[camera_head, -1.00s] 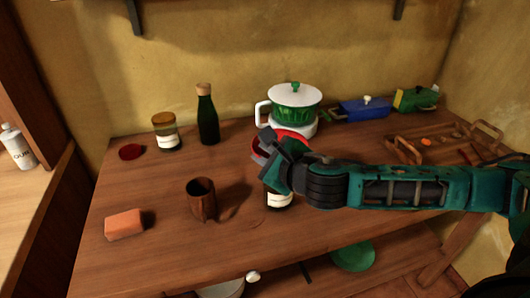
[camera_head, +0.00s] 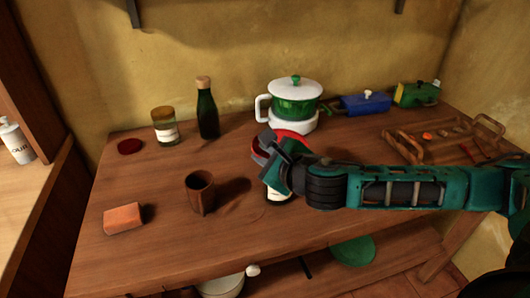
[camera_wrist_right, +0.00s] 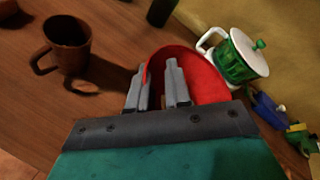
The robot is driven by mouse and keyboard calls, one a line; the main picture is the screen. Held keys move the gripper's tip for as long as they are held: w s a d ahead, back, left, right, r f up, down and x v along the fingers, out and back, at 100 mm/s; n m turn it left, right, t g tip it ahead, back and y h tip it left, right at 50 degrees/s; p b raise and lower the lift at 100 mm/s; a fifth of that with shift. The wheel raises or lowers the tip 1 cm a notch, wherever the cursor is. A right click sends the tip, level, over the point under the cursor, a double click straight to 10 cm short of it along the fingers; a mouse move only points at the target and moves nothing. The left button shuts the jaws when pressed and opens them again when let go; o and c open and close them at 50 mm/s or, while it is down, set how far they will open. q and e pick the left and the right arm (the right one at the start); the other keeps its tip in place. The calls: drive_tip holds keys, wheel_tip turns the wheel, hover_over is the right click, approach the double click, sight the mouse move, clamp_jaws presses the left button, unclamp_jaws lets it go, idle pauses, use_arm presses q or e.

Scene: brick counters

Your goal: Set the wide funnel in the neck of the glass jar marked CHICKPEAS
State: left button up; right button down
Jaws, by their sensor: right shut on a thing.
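A wide red funnel (camera_head: 261,150) is in my right gripper (camera_head: 281,158), over the counter's middle. In the right wrist view, the fingers of my right gripper (camera_wrist_right: 159,76) are at the rim of the red funnel (camera_wrist_right: 205,75). A jar with a white label (camera_head: 276,197) stands just below the gripper, mostly hidden by it. I cannot tell whether the funnel touches this jar. Another glass jar (camera_head: 165,126) with a white label stands at the back left. Neither label can be read. My left gripper is not in view.
A brown mug (camera_head: 201,192) and an orange block (camera_head: 123,218) stand at the front left. A dark bottle (camera_head: 207,112), a red disc (camera_head: 130,146) and a white-green pot (camera_head: 295,97) are at the back. A wooden tray (camera_head: 410,152) lies at right.

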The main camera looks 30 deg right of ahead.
drive_tip(key=shift+f, duration=0.3)
drive_tip(key=c, duration=0.6)
unclamp_jaws()
drive_tip(key=shift+r, duration=0.1)
drive_tip(key=shift+r+p, duration=0.65)
drive_tip(key=shift+r, duration=3.8)
